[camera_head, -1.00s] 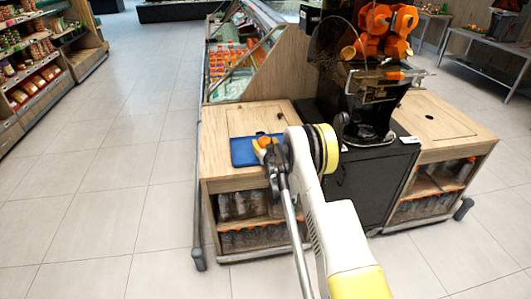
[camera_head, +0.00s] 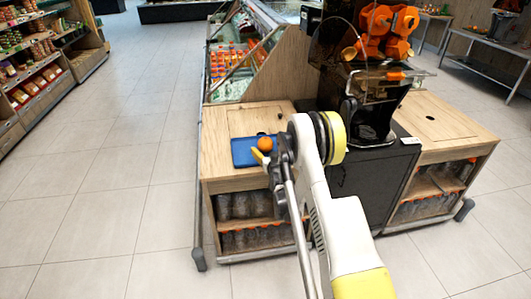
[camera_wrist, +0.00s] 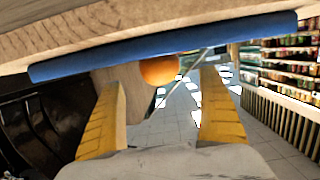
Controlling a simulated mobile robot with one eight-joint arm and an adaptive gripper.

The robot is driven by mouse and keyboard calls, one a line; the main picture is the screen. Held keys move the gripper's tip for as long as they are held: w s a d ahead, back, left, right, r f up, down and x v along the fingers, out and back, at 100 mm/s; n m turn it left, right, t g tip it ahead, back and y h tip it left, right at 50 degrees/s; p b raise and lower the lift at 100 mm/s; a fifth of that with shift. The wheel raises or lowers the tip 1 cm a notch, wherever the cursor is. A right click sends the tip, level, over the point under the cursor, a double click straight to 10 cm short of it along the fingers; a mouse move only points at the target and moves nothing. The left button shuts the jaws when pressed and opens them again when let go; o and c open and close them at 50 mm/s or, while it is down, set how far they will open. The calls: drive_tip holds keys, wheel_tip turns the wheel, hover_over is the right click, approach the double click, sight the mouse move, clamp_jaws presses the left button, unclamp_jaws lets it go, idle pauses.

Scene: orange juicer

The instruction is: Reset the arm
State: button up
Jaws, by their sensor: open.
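An orange (camera_head: 265,143) sits on a blue tray (camera_head: 241,160) on the wooden counter. My gripper (camera_head: 268,157) is at the tray's right front side, close to the orange; the arm partly hides the tray's right end. In the wrist view the yellow fingers of my gripper (camera_wrist: 161,80) are spread wide with nothing clasped between them. The orange (camera_wrist: 159,70) shows beyond the fingertips, against the blue tray edge (camera_wrist: 130,60). A thin grey strip, which I cannot identify, slants beside the orange.
A black juicer (camera_head: 362,105) with several oranges on top stands on a black cabinet (camera_head: 365,185) to the right of my arm. Shelves of bottles (camera_head: 250,206) lie under the wooden counter (camera_head: 215,135). A chilled display stands behind. Tiled floor (camera_head: 110,220) on the left is clear.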

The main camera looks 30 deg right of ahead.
drive_tip(key=shift+s+a+r, duration=0.1)
drive_tip(key=shift+s+a, duration=0.05)
drive_tip(key=shift+s, duration=0.3)
drive_tip(key=s+a+r+n+g+y, duration=0.1)
drive_tip(key=a+r, duration=0.2)
drive_tip(key=r, duration=0.4)
drive_tip(key=s+a+r+g+y, duration=0.1)
drive_tip(key=s+a+r, duration=0.1)
drive_tip(key=a+r, duration=0.3)
drive_tip(key=s+a+r+g+y, duration=0.1)
drive_tip(key=s+a+r, duration=0.2)
drive_tip(key=s+r, duration=0.25)
drive_tip(key=s+a+r+g, duration=0.1)
drive_tip(key=s+a+r, duration=0.3)
drive_tip(key=s+r, duration=0.15)
drive_tip(key=s+a+f+n+g, duration=0.1)
drive_tip(key=s+a, duration=0.3)
drive_tip(key=s, duration=1)
drive_tip(key=s+a+n+g+y, duration=0.1)
drive_tip(key=s+a+g, duration=0.2)
drive_tip(key=s, duration=1.2)
drive_tip(key=shift+s+a+f, duration=0.3)
drive_tip(key=shift+a+f, duration=0.05)
drive_tip(key=shift+a, duration=0.1)
